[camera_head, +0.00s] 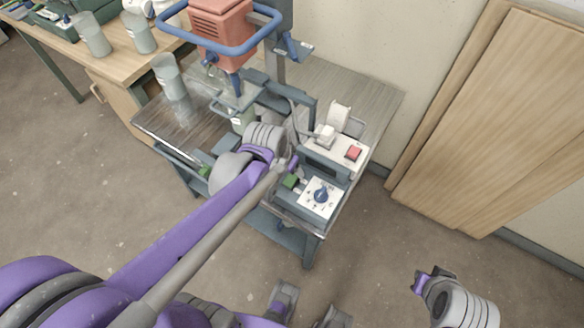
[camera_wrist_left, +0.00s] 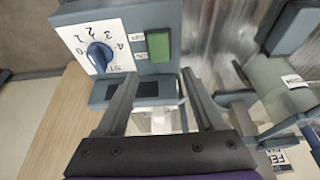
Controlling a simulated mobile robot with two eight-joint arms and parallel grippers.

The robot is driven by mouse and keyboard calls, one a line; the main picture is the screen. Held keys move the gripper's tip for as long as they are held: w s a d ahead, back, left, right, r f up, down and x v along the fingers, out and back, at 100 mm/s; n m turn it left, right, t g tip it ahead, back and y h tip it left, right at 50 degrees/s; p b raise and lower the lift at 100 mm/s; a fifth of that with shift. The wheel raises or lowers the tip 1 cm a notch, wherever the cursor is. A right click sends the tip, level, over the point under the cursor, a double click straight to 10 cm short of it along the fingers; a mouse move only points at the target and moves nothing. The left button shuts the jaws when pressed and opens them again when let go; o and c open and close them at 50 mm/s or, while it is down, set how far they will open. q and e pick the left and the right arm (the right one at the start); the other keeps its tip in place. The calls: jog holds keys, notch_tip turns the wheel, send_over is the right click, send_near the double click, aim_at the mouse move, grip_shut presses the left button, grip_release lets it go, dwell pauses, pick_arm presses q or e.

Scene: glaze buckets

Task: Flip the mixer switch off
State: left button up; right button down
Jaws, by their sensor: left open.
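The mixer control box carries a white dial plate with a blue knob (camera_head: 320,196) and a green switch (camera_head: 290,181). In the left wrist view the numbered blue knob (camera_wrist_left: 99,56) and the green switch (camera_wrist_left: 158,45) are close ahead. I cannot tell the switch's position. My left gripper (camera_head: 289,168) is beside the box, mostly hidden behind its wrist. In the left wrist view the left gripper (camera_wrist_left: 160,84) has its fingers spread, empty, below the green switch. My right gripper (camera_head: 430,281) is at lower right, away from the cart; its opening is unclear.
A white box with a red button (camera_head: 353,152) stands behind the control box. The red mixer motor (camera_head: 222,32) with its blue handle is above the metal cart (camera_head: 375,88). Clear buckets (camera_head: 168,75) stand at left. Wood panels (camera_head: 490,120) lean on the wall; floor at right is free.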

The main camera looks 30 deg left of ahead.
pick_arm(q)
jog(key=p+v, duration=0.1)
jog(key=v, duration=0.4)
jog(key=shift+r, duration=0.2)
jog(key=s+d+r+t+p, duration=0.1)
jog(key=s+d+r+p, duration=0.1)
jog(key=s, duration=0.6)
jog(key=shift+s+d+r+n+p, duration=0.35)
jog(key=shift+d+p, duration=0.35)
jog(key=shift+p, duration=0.25)
